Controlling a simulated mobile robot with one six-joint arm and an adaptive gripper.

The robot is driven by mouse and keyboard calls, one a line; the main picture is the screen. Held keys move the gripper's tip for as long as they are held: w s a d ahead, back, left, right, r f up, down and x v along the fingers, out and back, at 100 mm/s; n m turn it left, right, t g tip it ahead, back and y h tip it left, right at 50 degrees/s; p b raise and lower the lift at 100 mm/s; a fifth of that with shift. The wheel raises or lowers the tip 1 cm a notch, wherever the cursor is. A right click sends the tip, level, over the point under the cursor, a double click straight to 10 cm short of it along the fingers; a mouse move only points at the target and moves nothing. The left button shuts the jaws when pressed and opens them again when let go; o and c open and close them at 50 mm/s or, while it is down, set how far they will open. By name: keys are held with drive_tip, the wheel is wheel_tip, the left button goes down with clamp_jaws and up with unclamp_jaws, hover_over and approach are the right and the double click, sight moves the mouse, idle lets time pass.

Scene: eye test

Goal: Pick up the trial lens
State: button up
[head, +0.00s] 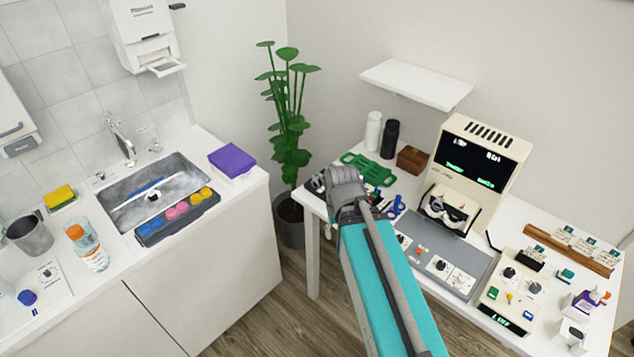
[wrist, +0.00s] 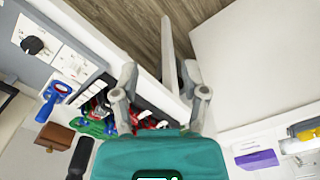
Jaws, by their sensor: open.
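In the wrist view, a dark case (wrist: 92,92) with several small red and dark pieces lies at the table edge, partly behind my left finger. A blue piece with a round end (wrist: 62,87) lies beside it; blue pieces also show in the head view (head: 397,204). I cannot tell which of these is the trial lens. My gripper (wrist: 160,76) is open, with nothing seen between its fingers, above the table edge by the case. In the head view my arm hides most of that spot.
A green piece (head: 368,168), white bottle (head: 373,131), black bottle (head: 390,139) and brown box (head: 412,160) stand behind. A beige device (head: 478,150) and grey panel (head: 450,250) fill the table's middle. A plant (head: 290,125) and sink counter (head: 262,178) are left; floor lies between.

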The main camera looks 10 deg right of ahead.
drive_tip(key=shift+o, duration=0.3)
drive_tip(key=o, duration=0.4)
drive_tip(key=shift+w, duration=0.2)
drive_tip(key=shift+o, duration=0.3)
drive_tip(key=shift+w+r+n, duration=0.1)
drive_tip(key=shift+w+n, duration=0.1)
drive_tip(key=shift+n, duration=0.1)
wheel_tip(320, 180, up, 6)
drive_tip(key=n+p, duration=0.6)
drive_tip(key=n, duration=1.9)
hover_over(315, 182)
drive_tip(key=shift+d, duration=0.2)
drive_tip(key=shift+s, duration=0.1)
wheel_tip(315, 182, down, 9)
drive_tip(key=b, duration=0.8)
drive_tip(key=shift+r, duration=0.15)
drive_tip(key=shift+b, duration=0.3)
